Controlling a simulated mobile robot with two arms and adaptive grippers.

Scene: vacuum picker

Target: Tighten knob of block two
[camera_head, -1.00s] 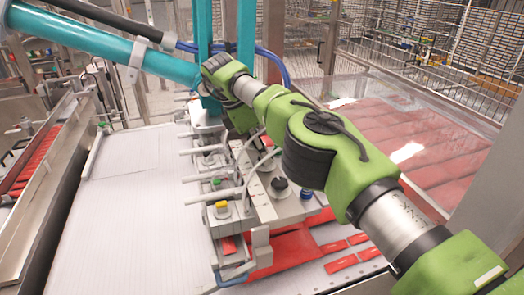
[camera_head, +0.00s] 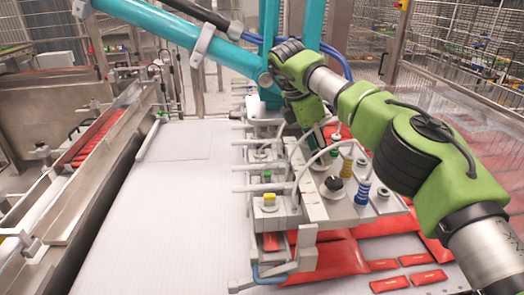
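A grey and white valve assembly (camera_head: 313,207) sits over the end of the white belt, partly behind a green jointed arm. A yellow knob (camera_head: 269,198) stands on its nearest left block, with a green knob (camera_head: 265,176) on the block behind it. A black knob (camera_head: 334,183) stands on the plate to the right. I cannot tell which of these is block two, or how tight any knob is. Farther blocks are small and partly hidden by hoses. Neither of my grippers shows.
The green arm (camera_head: 365,120) crosses above the assembly and meets teal tubes (camera_head: 180,35). Spring-mounted suction parts (camera_head: 362,192) stand beside the black knob. Red packets (camera_head: 390,284) lie in front and right. The white belt (camera_head: 165,220) is clear on the left.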

